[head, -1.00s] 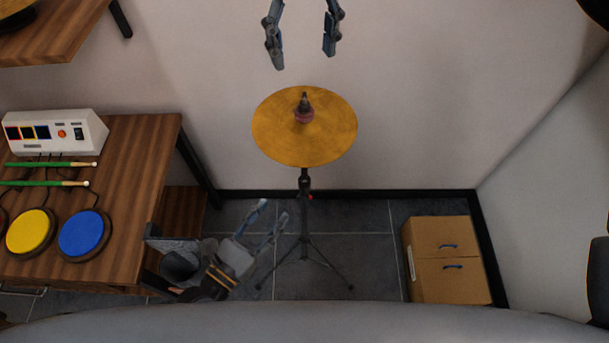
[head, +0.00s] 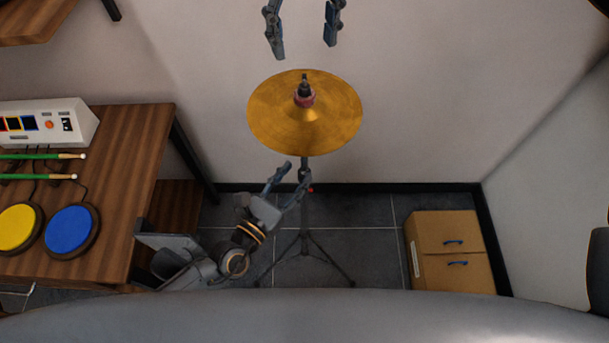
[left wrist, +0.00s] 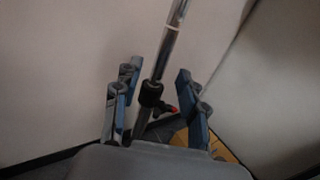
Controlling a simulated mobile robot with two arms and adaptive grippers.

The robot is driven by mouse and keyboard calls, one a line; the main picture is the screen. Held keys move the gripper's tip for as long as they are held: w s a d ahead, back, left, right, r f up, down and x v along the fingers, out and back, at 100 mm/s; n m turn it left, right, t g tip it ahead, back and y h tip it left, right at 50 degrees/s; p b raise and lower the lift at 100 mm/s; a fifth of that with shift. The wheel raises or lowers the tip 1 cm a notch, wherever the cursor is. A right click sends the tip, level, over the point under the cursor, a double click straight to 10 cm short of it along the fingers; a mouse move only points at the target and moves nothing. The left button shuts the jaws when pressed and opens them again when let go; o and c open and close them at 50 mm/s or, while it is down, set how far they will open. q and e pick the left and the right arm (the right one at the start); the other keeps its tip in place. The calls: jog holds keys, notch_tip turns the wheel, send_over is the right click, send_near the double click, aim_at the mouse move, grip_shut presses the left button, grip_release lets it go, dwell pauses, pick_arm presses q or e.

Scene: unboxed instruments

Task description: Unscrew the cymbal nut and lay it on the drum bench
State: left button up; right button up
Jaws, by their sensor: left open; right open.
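The gold cymbal (head: 270,118) sits on its stand. At its centre, a dark nut (head: 304,86) shows on the upright rod above a reddish washer (head: 305,99). My right gripper (head: 304,48) is open and empty, above the nut in the picture. My left gripper (head: 296,173) is open below the cymbal, close to the stand pole. In the left wrist view, the pole (left wrist: 170,42) and its black clamp (left wrist: 150,93) show between the open fingers; I cannot tell whether they touch. The wooden drum bench (head: 142,150) stands at the left.
On the bench are a white module (head: 84,118), green drumsticks (head: 35,156), a yellow pad (head: 17,228) and a blue pad (head: 70,229). The bench's right part is bare. The stand's legs (head: 330,265) spread on the floor.

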aim_at(302, 167)
pick_arm(q)
jog(key=shift+x, duration=2.35)
grip_shut()
